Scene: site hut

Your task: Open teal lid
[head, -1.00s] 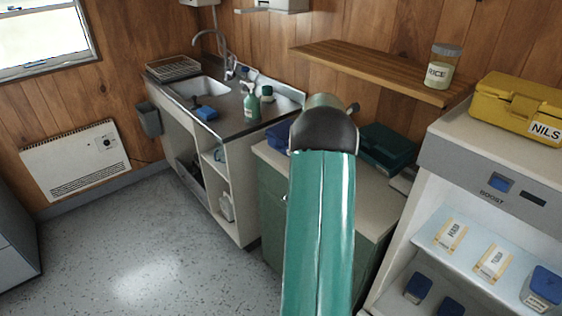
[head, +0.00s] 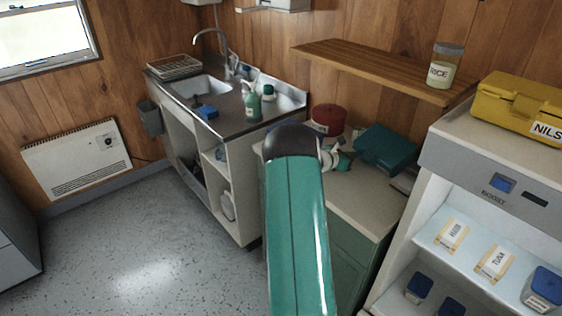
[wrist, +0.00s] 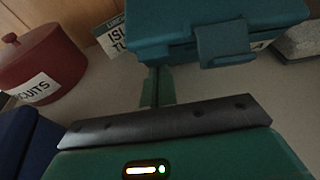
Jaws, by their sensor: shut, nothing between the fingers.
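The teal box with its lid (head: 386,146) sits at the back of the counter under the wooden shelf. In the wrist view the teal lid (wrist: 170,30) and its front latch (wrist: 223,44) fill the top. I cannot tell whether the lid is raised at all. My gripper (head: 343,160) is just left of the box in the head view, partly hidden by my arm. In the wrist view my gripper's fingers (wrist: 158,84) are together and empty, pointing at the front of the box. I cannot tell whether they touch it.
A red biscuit tin (head: 328,118) stands left of the box, and also shows in the wrist view (wrist: 40,66). A dark blue object (wrist: 20,140) is at the lower left there. The wooden shelf (head: 370,62) overhangs the counter (head: 358,205).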

